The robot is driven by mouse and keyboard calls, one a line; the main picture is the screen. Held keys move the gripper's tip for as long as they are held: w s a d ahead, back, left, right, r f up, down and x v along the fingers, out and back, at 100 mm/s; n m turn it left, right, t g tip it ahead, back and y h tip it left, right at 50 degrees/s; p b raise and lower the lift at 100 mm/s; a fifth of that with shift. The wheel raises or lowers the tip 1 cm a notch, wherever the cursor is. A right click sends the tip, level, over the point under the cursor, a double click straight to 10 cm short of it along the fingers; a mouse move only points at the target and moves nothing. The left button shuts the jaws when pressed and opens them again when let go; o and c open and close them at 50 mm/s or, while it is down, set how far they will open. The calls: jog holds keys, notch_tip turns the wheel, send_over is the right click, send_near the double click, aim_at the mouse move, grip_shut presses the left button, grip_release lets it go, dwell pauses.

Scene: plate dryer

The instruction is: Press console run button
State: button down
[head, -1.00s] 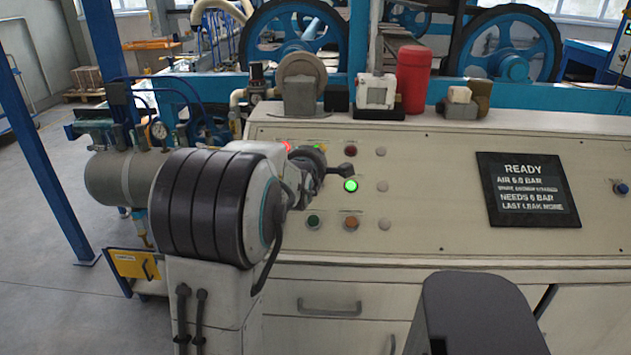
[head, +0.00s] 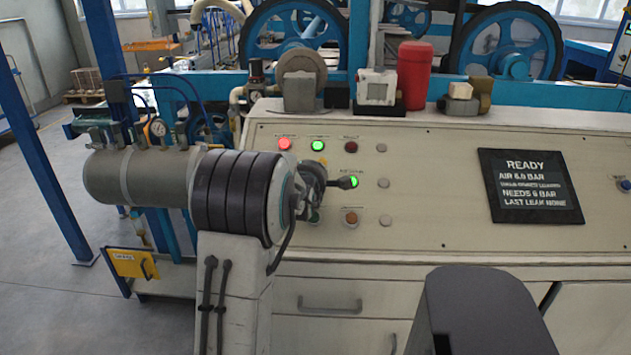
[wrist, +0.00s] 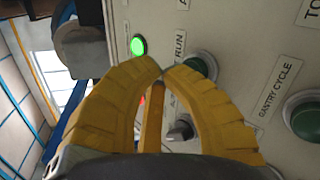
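The console (head: 450,160) has a sloped beige panel. In the wrist view, the green run button (wrist: 203,64) sits beside its "RUN" label, dull and partly covered by my fingertips. My gripper (wrist: 161,70) has yellow fingers that meet at the tips, with nothing held. The tips overlap the button's near edge; I cannot tell whether they touch it. In the head view, my gripper (head: 343,182) is in front of the panel's middle row, and my arm hides the run button there.
A lit green lamp (wrist: 138,45) is beside the run button. The green "GANTRY CYCLE" button (wrist: 305,115) and a dark selector knob (wrist: 180,128) are close by. In the head view, another lit green light (head: 354,182) shows by my gripper. The screen (head: 530,187) reads READY.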

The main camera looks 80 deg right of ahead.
jog(key=shift+d+f+b, duration=0.45)
jog(key=shift+f+b, duration=0.35)
jog(key=shift+b, duration=0.35)
dwell(2.4)
dwell(0.4)
jog(key=shift+a+r, duration=0.45)
jog(key=shift+r, duration=0.3)
jog(key=shift+a+r+p, duration=0.15)
jog(key=shift+a+r, duration=0.15)
jog(key=shift+r, duration=0.3)
jog(key=shift+a+r+p, duration=0.15)
jog(key=shift+a+r, duration=0.15)
jog(key=shift+r, duration=0.25)
jog(key=shift+a+r+b, duration=0.35)
jog(key=shift+r+b, duration=0.05)
jog(key=shift+r, duration=0.15)
jog(key=shift+a+r+b, duration=0.3)
jog(key=shift+r+b, duration=0.05)
jog(key=shift+r, duration=0.15)
